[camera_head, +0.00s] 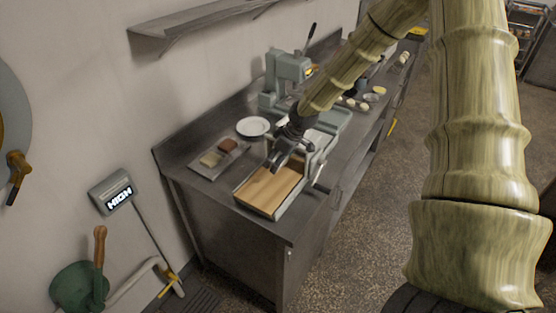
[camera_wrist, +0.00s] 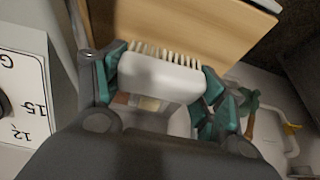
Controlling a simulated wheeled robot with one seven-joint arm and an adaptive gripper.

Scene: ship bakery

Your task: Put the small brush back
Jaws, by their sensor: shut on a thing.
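The small brush (camera_wrist: 160,76) has a white body and pale bristles. It shows in the wrist view between the teal-padded fingers of my gripper (camera_wrist: 163,88), which is shut on it. The bristles point toward a wooden board (camera_wrist: 215,25). In the head view my gripper (camera_head: 274,160) is above the near end of the machine on the counter, over its wooden board (camera_head: 268,188). The brush cannot be made out in the head view. I cannot tell whether the bristles touch the board.
A steel counter (camera_head: 185,158) runs along the wall. A white plate (camera_head: 253,126) and a tray (camera_head: 205,168) with a brown and a pale block lie left of the machine (camera_head: 284,75). A crank handle (camera_head: 322,188) sticks out at right.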

